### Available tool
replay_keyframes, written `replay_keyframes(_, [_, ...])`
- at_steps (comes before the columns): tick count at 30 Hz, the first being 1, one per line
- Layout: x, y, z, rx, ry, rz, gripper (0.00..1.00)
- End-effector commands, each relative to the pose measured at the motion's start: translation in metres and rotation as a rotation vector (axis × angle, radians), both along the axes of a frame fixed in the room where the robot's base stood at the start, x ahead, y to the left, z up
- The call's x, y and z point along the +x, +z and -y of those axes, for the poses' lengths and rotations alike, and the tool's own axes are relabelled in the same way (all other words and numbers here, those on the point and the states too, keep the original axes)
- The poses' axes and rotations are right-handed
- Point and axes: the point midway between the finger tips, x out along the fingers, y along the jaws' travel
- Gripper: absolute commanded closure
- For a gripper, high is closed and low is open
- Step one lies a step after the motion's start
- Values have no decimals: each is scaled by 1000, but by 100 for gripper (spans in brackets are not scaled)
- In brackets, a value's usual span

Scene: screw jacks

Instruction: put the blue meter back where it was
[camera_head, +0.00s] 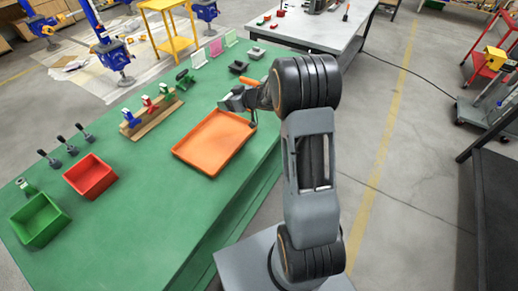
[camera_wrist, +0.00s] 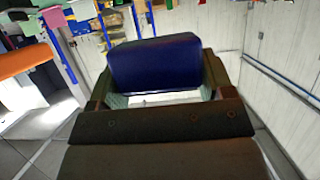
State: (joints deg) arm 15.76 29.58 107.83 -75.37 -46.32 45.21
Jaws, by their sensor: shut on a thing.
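The blue meter (camera_wrist: 155,62) shows in the wrist view as a dark blue block with rounded edges. It sits between the two jaws of my gripper (camera_wrist: 158,84), which are shut on it. In the head view my gripper (camera_head: 236,102) is over the green bench, just beyond the orange tray. I cannot make out the meter there; my arm and gripper seem to hide it. The spot where the meter stood before cannot be told from these frames.
The orange tray (camera_head: 214,142) is empty on the green bench (camera_head: 150,205). A red bin (camera_head: 90,177), a green bin (camera_head: 38,220) and several dark-handled tools stand left. Coloured cards (camera_head: 215,48) and grey blocks stand at the far end.

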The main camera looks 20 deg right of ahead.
Motion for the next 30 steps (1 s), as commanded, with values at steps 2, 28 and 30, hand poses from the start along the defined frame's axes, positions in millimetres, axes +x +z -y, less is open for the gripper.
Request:
replay_keyframes(2, [0,-11,0,0,0,1,58])
replay_keyframes(28, [-110,-102,67,2,-2,0,58])
replay_keyframes(30, [-112,-105,68,0,-1,1,58])
